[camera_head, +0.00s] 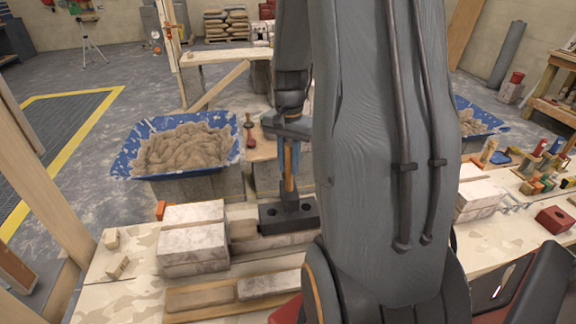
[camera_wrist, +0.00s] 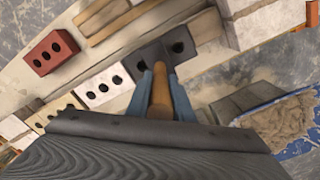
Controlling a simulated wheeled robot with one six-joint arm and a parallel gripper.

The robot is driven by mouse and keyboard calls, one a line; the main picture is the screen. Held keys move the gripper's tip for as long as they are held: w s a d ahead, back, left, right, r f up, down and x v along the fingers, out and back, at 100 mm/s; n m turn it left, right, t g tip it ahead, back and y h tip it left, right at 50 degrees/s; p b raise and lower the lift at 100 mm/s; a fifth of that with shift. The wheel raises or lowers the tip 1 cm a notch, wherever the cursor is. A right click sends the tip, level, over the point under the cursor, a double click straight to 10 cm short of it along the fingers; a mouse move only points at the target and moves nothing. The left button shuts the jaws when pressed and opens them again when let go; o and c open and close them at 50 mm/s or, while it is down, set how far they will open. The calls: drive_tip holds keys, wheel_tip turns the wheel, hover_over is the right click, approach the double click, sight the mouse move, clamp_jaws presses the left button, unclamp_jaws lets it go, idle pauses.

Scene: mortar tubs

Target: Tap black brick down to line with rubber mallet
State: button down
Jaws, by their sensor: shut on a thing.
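The black brick (camera_head: 310,216) lies on the low course of pale bricks on the bench, with holes in its top. It also shows in the wrist view (camera_wrist: 152,53), just beyond my fingertips. My gripper (camera_head: 290,178) points down above it, its blue fingers shut on the wooden handle of the rubber mallet (camera_head: 289,165). The handle also shows between the fingers in the wrist view (camera_wrist: 161,95). The dark mallet head is low over the middle of the black brick; I cannot tell whether they touch. No line is clearly visible.
Pale blocks (camera_head: 193,241) are stacked left of the black brick. Wooden boards (camera_head: 200,298) lie in front. A blue tub of mortar (camera_head: 128,157) stands behind the bench. A red brick with holes (camera_wrist: 52,53) and a white one (camera_wrist: 102,86) lie to one side.

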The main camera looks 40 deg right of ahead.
sight(289, 175)
drive_tip(key=shift+m, duration=0.8)
wheel_tip(289, 175, down, 4)
drive_tip(key=shift+f+b, duration=0.15)
drive_tip(key=shift+b, duration=1)
wheel_tip(289, 175, up, 5)
drive_tip(key=p, duration=0.4)
drive_tip(key=shift+f, duration=0.15)
drive_tip(key=shift+f+p, duration=0.1)
drive_tip(key=shift+p, duration=0.3)
drive_tip(key=shift+f, duration=0.25)
